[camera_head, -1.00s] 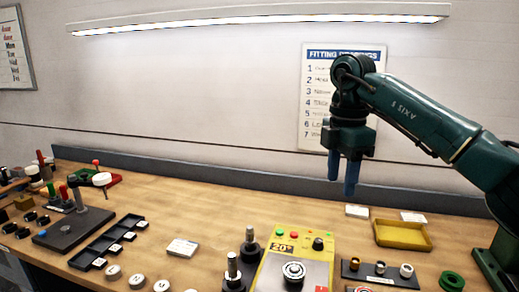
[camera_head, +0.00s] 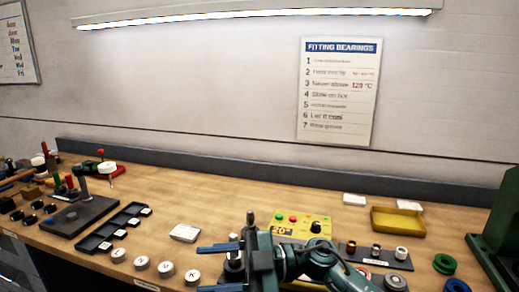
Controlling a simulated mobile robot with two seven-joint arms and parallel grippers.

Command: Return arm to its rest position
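My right gripper (camera_head: 219,268) is low in the bottom middle of the head view, its dark green arm (camera_head: 345,272) reaching in from the lower right. Its two blue fingers point left and are spread apart. No held object shows. The gripper body and arm hide part of the yellow unit (camera_head: 318,228) with its buttons. My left gripper is not in view.
A yellow tray (camera_head: 398,222) sits at the back right, near a green machine part (camera_head: 497,235). A dark rack (camera_head: 372,256) holds several rings. A black slotted tray (camera_head: 112,229) and white round pieces (camera_head: 143,263) are at left. The back middle bench is clear.

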